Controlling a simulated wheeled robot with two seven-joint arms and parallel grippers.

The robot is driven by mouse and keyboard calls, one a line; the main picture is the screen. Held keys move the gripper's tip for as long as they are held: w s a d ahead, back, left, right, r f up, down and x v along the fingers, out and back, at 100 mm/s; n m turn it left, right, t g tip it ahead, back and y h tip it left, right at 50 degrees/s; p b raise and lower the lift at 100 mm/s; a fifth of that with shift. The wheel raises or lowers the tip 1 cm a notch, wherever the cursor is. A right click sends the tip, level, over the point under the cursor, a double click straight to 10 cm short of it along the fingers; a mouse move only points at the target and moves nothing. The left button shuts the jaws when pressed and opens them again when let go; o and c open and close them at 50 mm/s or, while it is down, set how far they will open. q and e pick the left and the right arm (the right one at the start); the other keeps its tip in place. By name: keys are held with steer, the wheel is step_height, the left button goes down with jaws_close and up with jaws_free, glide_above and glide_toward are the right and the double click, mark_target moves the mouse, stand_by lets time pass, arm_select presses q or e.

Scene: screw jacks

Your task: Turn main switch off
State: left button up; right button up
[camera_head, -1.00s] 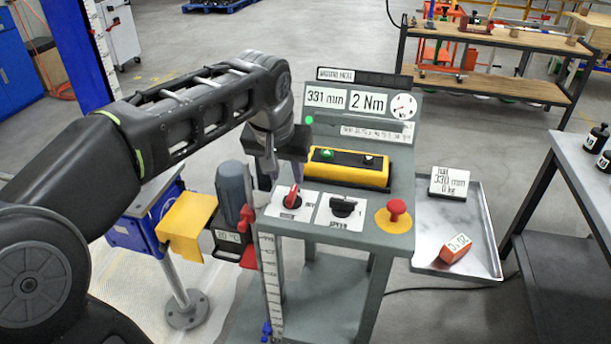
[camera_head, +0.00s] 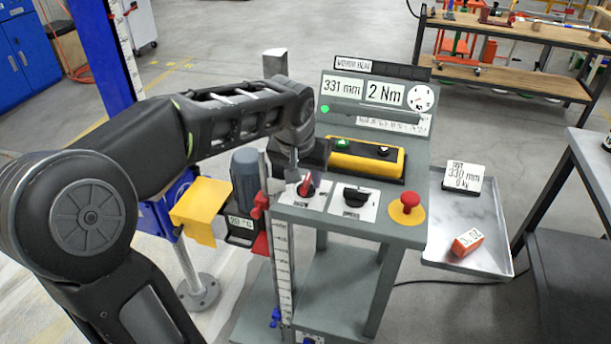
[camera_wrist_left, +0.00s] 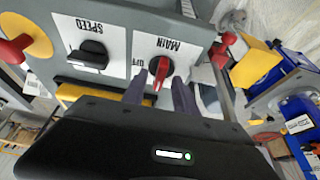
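The main switch (camera_head: 306,187) is a red rotary knob on a white plate at the left of the grey console's front panel. It also shows in the left wrist view (camera_wrist_left: 160,70), by the "MAIN" label, with part of an "OFF" mark beside it. My left gripper (camera_head: 297,180) is right at the knob. In the left wrist view its two dark fingers (camera_wrist_left: 158,91) stand apart, one on each side of the red handle, with gaps visible. Whether either finger touches it I cannot tell. My right gripper is not in view.
The black speed knob (camera_head: 354,197) and a red mushroom button (camera_head: 409,203) on yellow sit to the right. A yellow button box (camera_head: 367,158) lies behind, below displays reading 331 mm and 2 Nm. A motor (camera_head: 245,180) and ruler (camera_head: 283,262) stand close at left.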

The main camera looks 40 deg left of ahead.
arm_select(q)
steer(key=shift+w+f, duration=0.1)
steer(key=shift+f, duration=0.2)
jaws_close()
stand_by(0.5)
